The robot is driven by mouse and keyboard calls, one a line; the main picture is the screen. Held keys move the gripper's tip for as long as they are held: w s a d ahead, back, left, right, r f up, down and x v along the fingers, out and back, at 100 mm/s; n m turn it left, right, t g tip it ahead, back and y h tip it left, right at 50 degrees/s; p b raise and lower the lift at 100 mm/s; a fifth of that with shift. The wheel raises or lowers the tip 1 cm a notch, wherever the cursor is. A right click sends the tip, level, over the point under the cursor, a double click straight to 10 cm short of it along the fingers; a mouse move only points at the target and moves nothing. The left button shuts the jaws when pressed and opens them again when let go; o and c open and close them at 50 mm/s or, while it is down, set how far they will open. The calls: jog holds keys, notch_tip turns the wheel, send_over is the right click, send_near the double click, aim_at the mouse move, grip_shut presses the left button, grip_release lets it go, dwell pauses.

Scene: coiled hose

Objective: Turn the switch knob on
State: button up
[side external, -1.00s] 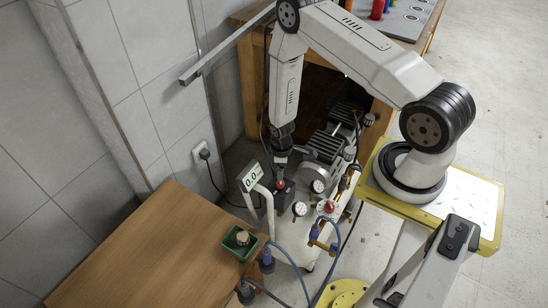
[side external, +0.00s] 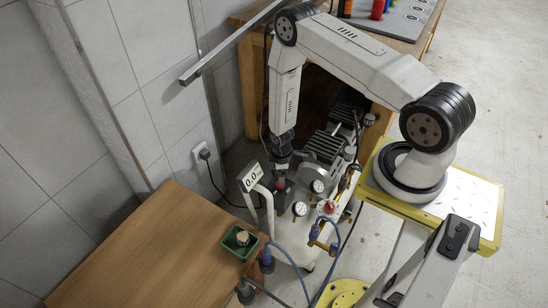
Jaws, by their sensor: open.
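The switch is a dark box (side external: 286,205) on the white compressor (side external: 300,232), with a small red knob (side external: 279,185) on top. My gripper (side external: 280,180) points down at the knob, and its fingers come down around or right beside it. The fingers are dark and small here, and they cover most of the knob. The gripper is open. I cannot tell whether the fingers touch the knob, or which way the knob is turned.
A display reading 0.0 (side external: 250,178) stands left of the switch. Pressure gauges (side external: 300,209), a second red knob (side external: 328,207) and blue hose (side external: 285,255) are close by. A wooden table (side external: 150,250) with a green tray (side external: 229,245) is at front left. The motor (side external: 325,147) stands behind.

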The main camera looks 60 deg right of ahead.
jog(key=shift+f, duration=2.4)
grip_shut()
